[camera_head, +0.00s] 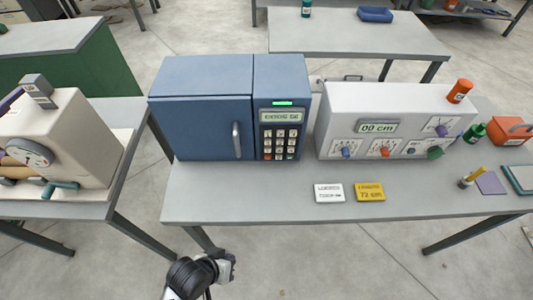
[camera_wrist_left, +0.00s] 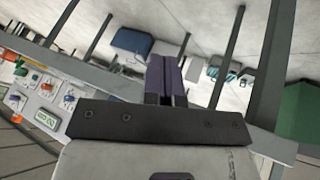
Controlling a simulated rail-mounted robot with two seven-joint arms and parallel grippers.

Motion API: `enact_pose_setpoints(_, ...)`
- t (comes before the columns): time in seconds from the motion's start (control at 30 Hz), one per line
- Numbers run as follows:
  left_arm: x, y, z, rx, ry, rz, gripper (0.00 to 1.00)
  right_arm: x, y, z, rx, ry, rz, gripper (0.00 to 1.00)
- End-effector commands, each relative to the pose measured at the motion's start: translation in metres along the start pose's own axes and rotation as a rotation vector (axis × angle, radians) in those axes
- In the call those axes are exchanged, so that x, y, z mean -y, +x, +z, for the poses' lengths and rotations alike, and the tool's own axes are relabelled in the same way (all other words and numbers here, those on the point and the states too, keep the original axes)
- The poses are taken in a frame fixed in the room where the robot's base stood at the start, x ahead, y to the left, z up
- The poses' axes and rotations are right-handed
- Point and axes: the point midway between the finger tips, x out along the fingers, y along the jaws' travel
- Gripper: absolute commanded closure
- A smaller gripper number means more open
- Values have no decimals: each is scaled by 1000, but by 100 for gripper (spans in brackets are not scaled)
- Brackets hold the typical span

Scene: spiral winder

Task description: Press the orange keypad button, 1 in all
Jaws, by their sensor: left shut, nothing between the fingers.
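The blue cabinet (camera_head: 200,115) stands on the grey table, with a keypad panel (camera_head: 281,135) on the right of its front. The panel has a lit green strip and a small display above rows of pale keys. A small orange key (camera_head: 267,156) appears in the bottom row at the left; it is tiny in this view. My left gripper (camera_head: 230,262) is in front of the table's near edge, below and apart from the cabinet. Its shut, empty fingers also show in the left wrist view (camera_wrist_left: 166,78). My right gripper is not in view.
A grey control box (camera_head: 385,120) with dials stands right of the cabinet. A white card (camera_head: 329,193) and a yellow card (camera_head: 370,192) lie in front. A cream machine (camera_head: 60,140) is on the left table. The tabletop before the cabinet is clear.

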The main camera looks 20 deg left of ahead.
Motion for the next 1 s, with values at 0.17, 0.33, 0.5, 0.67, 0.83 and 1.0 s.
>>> enact_pose_setpoints(0.17, -65, 11, -93, -175, -492, 318, 100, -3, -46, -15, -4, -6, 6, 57)
enact_pose_setpoints(0.33, -80, 26, -140, -226, -899, 520, 100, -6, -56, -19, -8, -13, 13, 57)
enact_pose_setpoints(0.5, -85, 32, -176, -236, -1215, 681, 100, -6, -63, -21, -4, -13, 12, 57)
enact_pose_setpoints(0.67, -80, 38, -190, -230, -1391, 760, 100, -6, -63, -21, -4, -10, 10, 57)
enact_pose_setpoints(0.83, -77, 41, -197, -224, -1480, 802, 100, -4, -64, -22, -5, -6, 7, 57)
enact_pose_setpoints(1.0, -76, 41, -199, -222, -1500, 812, 100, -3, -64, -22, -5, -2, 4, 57)
